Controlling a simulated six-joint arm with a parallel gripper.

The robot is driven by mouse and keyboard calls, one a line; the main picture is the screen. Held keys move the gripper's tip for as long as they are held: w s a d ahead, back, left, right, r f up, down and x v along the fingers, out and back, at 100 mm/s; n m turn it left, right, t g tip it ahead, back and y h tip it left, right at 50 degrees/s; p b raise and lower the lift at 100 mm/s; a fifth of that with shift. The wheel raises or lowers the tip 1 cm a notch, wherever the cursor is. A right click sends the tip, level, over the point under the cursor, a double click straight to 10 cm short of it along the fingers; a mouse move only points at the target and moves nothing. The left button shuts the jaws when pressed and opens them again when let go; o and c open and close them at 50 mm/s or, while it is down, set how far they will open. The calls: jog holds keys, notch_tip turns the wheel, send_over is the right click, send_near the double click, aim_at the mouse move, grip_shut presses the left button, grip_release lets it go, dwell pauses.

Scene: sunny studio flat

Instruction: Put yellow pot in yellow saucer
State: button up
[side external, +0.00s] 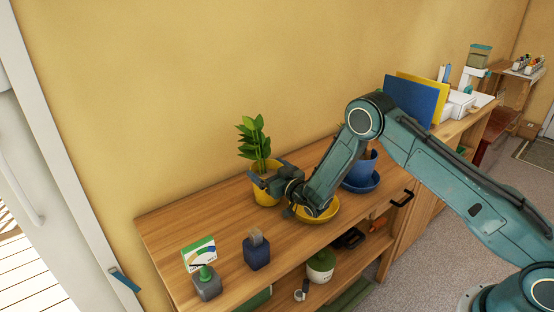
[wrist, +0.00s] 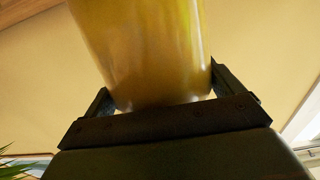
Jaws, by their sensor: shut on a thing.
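The yellow pot (side external: 266,196), with a leafy green plant (side external: 256,143) in it, stands upright at the back of the wooden top, left of the yellow saucer. My gripper (side external: 270,176) is shut on the pot near its upper part. In the wrist view the pot (wrist: 145,45) fills the space between the two fingers of my gripper (wrist: 158,90). The yellow saucer (side external: 322,214) lies on the wooden top just right of the pot, partly hidden by my arm. I cannot tell whether the pot's base touches the wood.
A blue pot (side external: 360,169) in a blue saucer (side external: 362,187) stands right of the yellow saucer, partly behind my arm. A dark blue holder (side external: 257,254) and a grey dispenser (side external: 207,284) stand at the front left. The wooden top (side external: 190,222) is bare at the left back.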

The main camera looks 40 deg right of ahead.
jog(key=shift+w+r, duration=0.1)
dwell(0.3)
jog(key=o, duration=1.5)
jog(key=shift+f, duration=0.2)
jog(key=shift+r, duration=0.15)
jog(key=shift+s, duration=1.6)
jog(key=shift+r, duration=3.55)
